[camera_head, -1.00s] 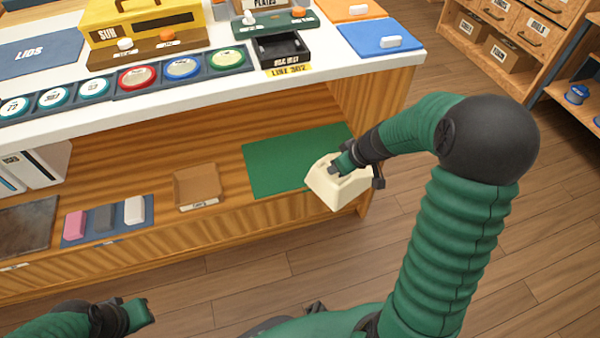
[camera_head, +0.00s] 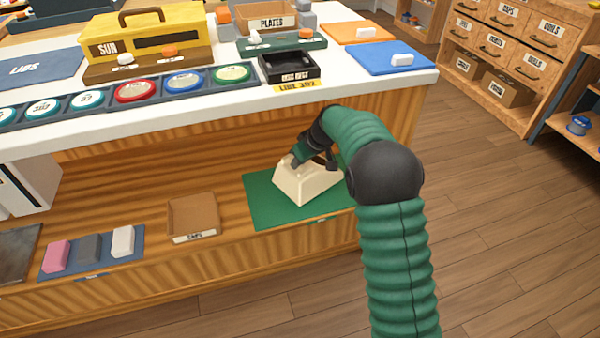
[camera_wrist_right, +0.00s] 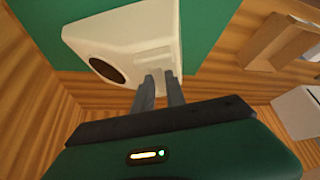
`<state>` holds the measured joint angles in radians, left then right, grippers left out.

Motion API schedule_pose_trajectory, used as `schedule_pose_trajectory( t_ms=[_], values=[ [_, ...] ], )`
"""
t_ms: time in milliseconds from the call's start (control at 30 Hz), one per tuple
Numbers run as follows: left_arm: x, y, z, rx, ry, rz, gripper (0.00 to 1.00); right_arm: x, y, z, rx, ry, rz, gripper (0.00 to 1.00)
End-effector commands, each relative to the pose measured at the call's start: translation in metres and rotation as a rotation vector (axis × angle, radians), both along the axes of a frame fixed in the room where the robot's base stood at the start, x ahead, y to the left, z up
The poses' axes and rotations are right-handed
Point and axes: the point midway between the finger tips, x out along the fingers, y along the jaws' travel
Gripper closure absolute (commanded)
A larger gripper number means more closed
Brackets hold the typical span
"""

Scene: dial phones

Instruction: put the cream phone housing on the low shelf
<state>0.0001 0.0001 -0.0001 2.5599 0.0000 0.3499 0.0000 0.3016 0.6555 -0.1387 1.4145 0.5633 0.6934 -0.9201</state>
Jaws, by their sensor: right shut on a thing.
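The cream phone housing (camera_head: 308,186) is over the green mat (camera_head: 260,205) on the low shelf (camera_head: 125,205), under the white counter. It looks roughly upright; I cannot tell whether its base touches the mat. My right gripper (camera_head: 303,163) reaches in under the counter edge and is shut on the housing's upper part. In the right wrist view, the two fingers (camera_wrist_right: 160,88) grip the edge of the housing (camera_wrist_right: 135,30), which has a dark round opening, with the green mat (camera_wrist_right: 215,25) behind. My left gripper is out of view.
On the shelf, left of the mat, are a brown tray (camera_head: 193,216) and a blue mat with pink, grey and white blocks (camera_head: 88,250). The white counter (camera_head: 190,105) overhangs the shelf. Shelf space between tray and green mat is clear.

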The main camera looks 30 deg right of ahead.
Motion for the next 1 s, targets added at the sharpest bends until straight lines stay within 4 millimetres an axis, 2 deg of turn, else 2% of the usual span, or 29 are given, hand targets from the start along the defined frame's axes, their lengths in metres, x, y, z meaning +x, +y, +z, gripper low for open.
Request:
schedule_pose_trajectory(
  t_ms=[100, 200, 367, 400, 567, 867, 1000],
  values=[
    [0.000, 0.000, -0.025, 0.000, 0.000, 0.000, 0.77, 0.000, 0.000, -0.027, 0.000, 0.001, -0.002, 1.00],
    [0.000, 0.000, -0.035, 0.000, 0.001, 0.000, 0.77, 0.000, 0.000, -0.038, 0.000, 0.000, -0.002, 1.00],
    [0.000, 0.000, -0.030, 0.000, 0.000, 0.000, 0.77, -0.001, 0.000, -0.033, 0.001, 0.002, -0.002, 1.00],
    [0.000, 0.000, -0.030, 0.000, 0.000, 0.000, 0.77, -0.001, 0.000, -0.034, 0.001, 0.003, -0.001, 0.81],
    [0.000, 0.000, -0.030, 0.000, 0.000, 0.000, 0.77, -0.001, 0.000, -0.034, 0.001, 0.003, -0.001, 0.62],
    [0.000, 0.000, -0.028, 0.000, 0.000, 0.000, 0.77, -0.002, -0.001, -0.031, 0.001, 0.001, -0.002, 0.62],
    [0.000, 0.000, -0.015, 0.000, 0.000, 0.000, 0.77, -0.010, -0.003, -0.010, 0.001, -0.002, -0.003, 0.62]
  ],
)
